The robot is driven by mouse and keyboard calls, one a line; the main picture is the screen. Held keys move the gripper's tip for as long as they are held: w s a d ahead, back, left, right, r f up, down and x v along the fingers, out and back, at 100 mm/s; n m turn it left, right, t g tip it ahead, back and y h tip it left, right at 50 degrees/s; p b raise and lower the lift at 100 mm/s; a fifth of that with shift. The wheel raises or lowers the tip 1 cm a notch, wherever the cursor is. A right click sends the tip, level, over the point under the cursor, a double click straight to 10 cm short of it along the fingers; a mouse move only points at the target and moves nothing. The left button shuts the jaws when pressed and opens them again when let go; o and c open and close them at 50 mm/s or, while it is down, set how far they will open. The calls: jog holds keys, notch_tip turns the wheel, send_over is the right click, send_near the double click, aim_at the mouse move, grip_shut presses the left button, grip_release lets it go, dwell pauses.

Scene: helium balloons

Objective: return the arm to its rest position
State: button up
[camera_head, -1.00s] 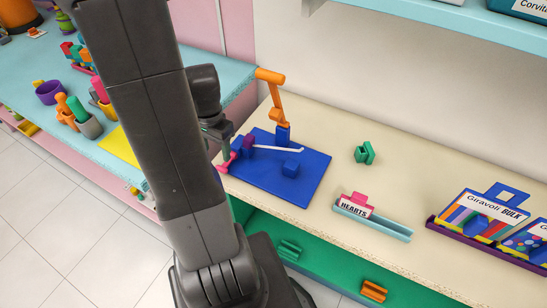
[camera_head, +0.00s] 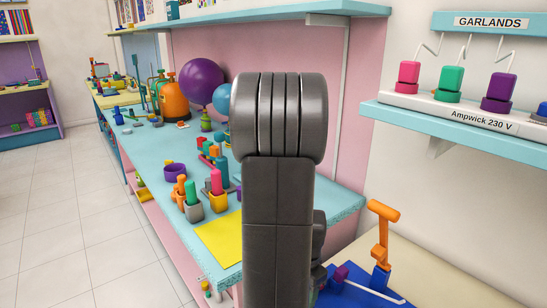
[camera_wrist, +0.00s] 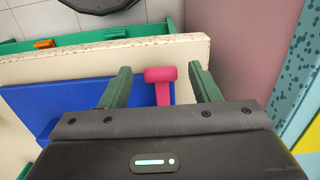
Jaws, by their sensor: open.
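My gripper (camera_wrist: 159,68) shows in the wrist view with its two green fingers wide apart. A pink T-shaped handle (camera_wrist: 161,75) lies between the fingers in the picture, apart from both. It is over or beside a blue mat (camera_wrist: 60,95); the height gap cannot be told. In the head view my dark arm stands upright in the middle and hides the gripper.
A turquoise counter (camera_head: 140,150) on the left carries cups of coloured pieces, a purple bowl (camera_head: 175,170), an orange tank (camera_head: 172,102) and a purple balloon (camera_head: 201,80). A shelf (camera_head: 480,135) with coloured plugs juts out at right. The tiled floor at left is clear.

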jog(key=shift+f, duration=0.6)
jog(key=shift+r, duration=0.1)
notch_tip(320, 180, up, 8)
jog(key=p, duration=0.6)
jog(key=shift+w+d+r+p, duration=0.15)
jog(key=shift+r+p, duration=0.05)
jog(key=shift+p, duration=0.15)
notch_tip(320, 180, down, 9)
jog(key=b, duration=0.7)
jog(key=r+p, duration=0.1)
jog(key=d+r+p, duration=0.1)
jog(key=r, duration=0.1)
jog(key=w+r+p, duration=0.1)
jog(key=r, duration=0.1)
jog(key=shift+w+d+p, duration=0.1)
jog(key=shift+d+p, duration=0.2)
jog(key=shift+p, duration=0.05)
jog(key=shift+w+d+r, duration=0.1)
jog(key=shift+w+d, duration=0.1)
jog(key=shift+d, duration=0.1)
